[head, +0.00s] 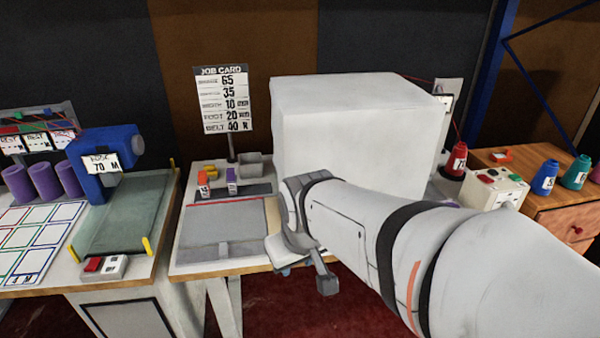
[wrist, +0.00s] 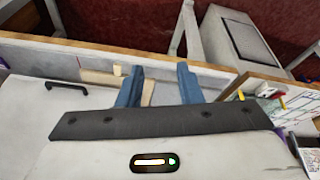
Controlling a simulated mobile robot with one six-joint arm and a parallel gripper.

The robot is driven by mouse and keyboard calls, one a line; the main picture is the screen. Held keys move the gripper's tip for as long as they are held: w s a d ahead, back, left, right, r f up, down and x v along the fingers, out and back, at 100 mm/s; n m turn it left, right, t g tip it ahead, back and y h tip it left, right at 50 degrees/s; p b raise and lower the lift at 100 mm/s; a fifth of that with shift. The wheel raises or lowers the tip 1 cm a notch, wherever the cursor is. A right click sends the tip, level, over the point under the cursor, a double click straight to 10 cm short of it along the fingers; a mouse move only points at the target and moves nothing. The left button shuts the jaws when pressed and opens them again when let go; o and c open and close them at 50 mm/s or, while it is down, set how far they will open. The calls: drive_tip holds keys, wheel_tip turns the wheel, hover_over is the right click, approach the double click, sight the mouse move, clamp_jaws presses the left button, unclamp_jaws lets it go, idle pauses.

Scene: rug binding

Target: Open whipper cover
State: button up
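The whipper cover appears to be the large plain white box (head: 345,125) on the bench in the head view; it looks closed. A black bar handle (wrist: 66,87) shows on a white surface at the left of the wrist view, probably the cover. My gripper (wrist: 158,84) has two blue fingers standing apart with nothing held between them. The handle is to the left of the fingers, apart from them. In the head view my arm crosses in front of the box and hides its lower front, and the fingers are mostly hidden.
A job card (head: 222,98) stands behind the bench. Left of the box is a grey work plate (head: 215,226) with small spools behind. A blue machine (head: 103,158) is on the left table. A red cone (head: 455,160) and a control box (head: 491,189) are at right.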

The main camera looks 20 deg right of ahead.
drive_tip(key=w+d+f+n+t+h+b, duration=0.1)
drive_tip(key=w+d+f+n+t+b, duration=0.2)
drive_tip(key=w+d+f+b, duration=0.3)
drive_tip(key=w+d+f+n+t+h+b, duration=0.2)
drive_tip(key=w+d+f+n+t+b, duration=0.2)
drive_tip(key=w+d+b, duration=0.3)
drive_tip(key=w+d+f+n+t+h+b, duration=0.1)
drive_tip(key=w+d+f+n+t+b, duration=0.2)
drive_tip(key=d, duration=1.1)
drive_tip(key=shift+w+d+f+n+t+h+b, duration=0.2)
drive_tip(key=shift+w+f+t+b, duration=0.35)
drive_tip(key=shift+w+f+b, duration=0.55)
drive_tip(key=shift+w+d+f+n+t+h+b, duration=0.1)
drive_tip(key=shift+w+d+f+n+t+b, duration=0.1)
drive_tip(key=shift+w+f+t+b, duration=0.6)
drive_tip(key=d+f+n+t+b, duration=0.1)
drive_tip(key=s+d+f+n+t+b, duration=0.1)
drive_tip(key=d+f+n+t+b, duration=0.1)
drive_tip(key=d, duration=0.1)
drive_tip(key=shift+s+f, duration=0.1)
drive_tip(key=shift+s, duration=0.25)
drive_tip(key=shift+d+n, duration=0.15)
drive_tip(key=shift+n, duration=0.25)
drive_tip(key=x, duration=0.7)
drive_tip(key=shift+w+b, duration=0.3)
drive_tip(key=shift+r, duration=0.2)
drive_tip(key=shift+c, duration=0.5)
clamp_jaws()
